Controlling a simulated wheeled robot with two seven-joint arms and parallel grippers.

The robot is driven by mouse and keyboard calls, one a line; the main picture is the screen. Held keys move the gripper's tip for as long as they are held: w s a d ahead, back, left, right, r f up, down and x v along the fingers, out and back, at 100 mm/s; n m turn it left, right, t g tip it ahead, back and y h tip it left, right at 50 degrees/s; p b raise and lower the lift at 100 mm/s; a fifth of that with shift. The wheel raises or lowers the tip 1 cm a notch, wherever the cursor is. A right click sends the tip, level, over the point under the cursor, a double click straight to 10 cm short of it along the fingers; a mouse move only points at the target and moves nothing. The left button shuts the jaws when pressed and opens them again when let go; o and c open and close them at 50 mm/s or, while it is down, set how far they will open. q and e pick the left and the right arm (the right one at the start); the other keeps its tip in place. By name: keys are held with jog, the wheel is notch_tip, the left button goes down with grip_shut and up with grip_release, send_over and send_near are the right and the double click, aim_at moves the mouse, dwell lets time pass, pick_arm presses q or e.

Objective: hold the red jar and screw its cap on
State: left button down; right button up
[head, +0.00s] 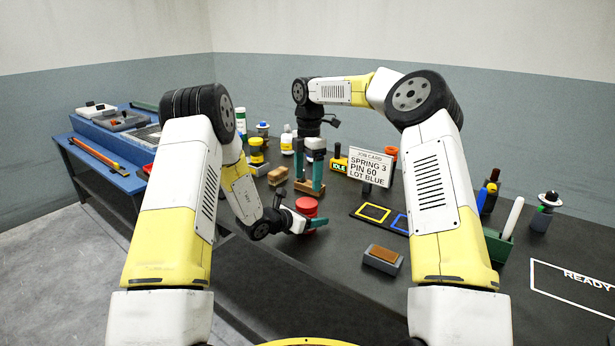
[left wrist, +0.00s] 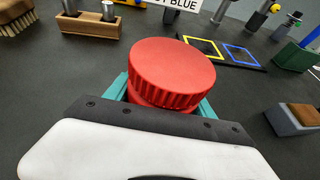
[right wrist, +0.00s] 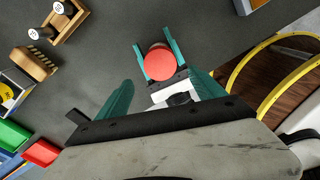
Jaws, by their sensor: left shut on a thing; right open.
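The red jar (head: 306,222) stands upright near the table's front edge, between the teal fingers of my left gripper (head: 312,218). The left gripper is shut on its side. A wide red cap with a ribbed rim (left wrist: 172,72) sits on top of the jar in the left wrist view and hides most of it. I cannot tell how tightly it is seated. My right gripper (head: 308,186) is open and empty, fingers pointing down, above and behind the jar. In the right wrist view the cap (right wrist: 160,63) shows beyond its open fingers, apart from them.
A wooden brush (head: 278,175) and a wooden holder (head: 304,187) stand behind the jar. A sign card (head: 369,166) and a mat with yellow and blue frames (head: 372,213) are to the right. A grey block with a brown top (head: 383,256) lies front right.

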aim_at(307, 202)
jog(key=shift+f, duration=0.1)
jog(key=shift+s+a+f, duration=0.1)
jog(key=shift+a+f, duration=0.05)
jog(key=shift+f, duration=3.8)
jog(key=c, duration=1.5)
jog(key=shift+o, duration=0.2)
jog(key=m, duration=0.3)
jog(key=o, duration=1.5)
jog(key=shift+o, duration=0.2)
jog(key=shift+r, duration=2.3)
